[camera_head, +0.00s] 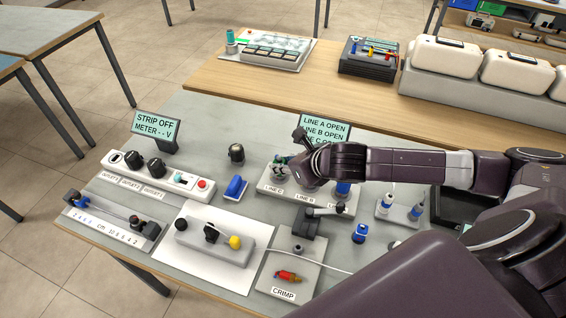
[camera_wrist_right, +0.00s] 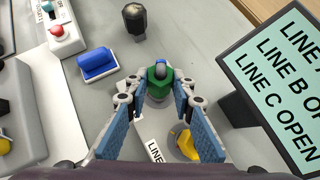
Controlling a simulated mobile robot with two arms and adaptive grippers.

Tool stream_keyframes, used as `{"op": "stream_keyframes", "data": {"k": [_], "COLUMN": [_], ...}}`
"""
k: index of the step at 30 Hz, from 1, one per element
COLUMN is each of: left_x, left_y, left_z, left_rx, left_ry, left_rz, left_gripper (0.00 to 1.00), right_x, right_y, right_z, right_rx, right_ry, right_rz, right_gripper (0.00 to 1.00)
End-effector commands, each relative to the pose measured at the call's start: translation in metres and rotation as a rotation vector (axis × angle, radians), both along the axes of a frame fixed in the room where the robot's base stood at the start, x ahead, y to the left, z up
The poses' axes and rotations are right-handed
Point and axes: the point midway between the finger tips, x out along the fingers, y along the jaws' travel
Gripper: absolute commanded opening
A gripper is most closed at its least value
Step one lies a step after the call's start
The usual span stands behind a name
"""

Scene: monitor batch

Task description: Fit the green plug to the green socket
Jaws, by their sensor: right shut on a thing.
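Green also shows at the fingertips in the head view. The green socket is not clearly visible; I cannot tell whether the plug touches or sits in it. A yellow part (camera_wrist_right: 184,143) on a round base is beside the right finger in the wrist view. My left gripper is not in view.
A display (camera_head: 322,130) behind the block reads LINE A, B and C OPEN. A blue block (camera_head: 235,188) and a dark knob (camera_head: 236,153) stand to the left. A crimp station (camera_head: 290,262) is in front.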

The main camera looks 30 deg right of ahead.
Motion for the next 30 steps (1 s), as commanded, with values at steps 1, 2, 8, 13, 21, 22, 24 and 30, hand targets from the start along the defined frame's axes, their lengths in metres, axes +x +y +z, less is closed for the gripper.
{"op": "stream_keyframes", "data": {"k": [1, 2, 8, 13, 21, 22, 24, 30], "left_x": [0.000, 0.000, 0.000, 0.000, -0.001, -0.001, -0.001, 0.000], "left_y": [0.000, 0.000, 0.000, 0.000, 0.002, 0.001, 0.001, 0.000], "left_z": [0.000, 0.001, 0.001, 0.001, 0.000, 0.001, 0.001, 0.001], "left_rx": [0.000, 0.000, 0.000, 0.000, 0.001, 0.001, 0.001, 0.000], "left_ry": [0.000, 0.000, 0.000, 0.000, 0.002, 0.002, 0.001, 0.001], "left_rz": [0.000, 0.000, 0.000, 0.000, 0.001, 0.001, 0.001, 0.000], "left_gripper": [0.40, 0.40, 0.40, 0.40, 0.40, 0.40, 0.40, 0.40], "right_x": [-0.001, -0.001, -0.001, -0.001, -0.004, -0.005, -0.011, -0.038], "right_y": [0.001, 0.001, 0.001, 0.000, -0.001, -0.001, -0.003, -0.008], "right_z": [-0.001, -0.001, -0.002, -0.002, 0.002, 0.003, 0.009, 0.034], "right_rx": [0.000, 0.000, 0.000, 0.000, -0.002, -0.002, -0.002, -0.004], "right_ry": [0.002, 0.002, 0.002, 0.001, 0.001, 0.001, 0.001, 0.000], "right_rz": [0.001, 0.001, 0.001, 0.001, 0.001, 0.001, 0.002, 0.003], "right_gripper": [0.00, 0.00, 0.36, 0.43, 0.43, 0.43, 0.43, 0.43]}}
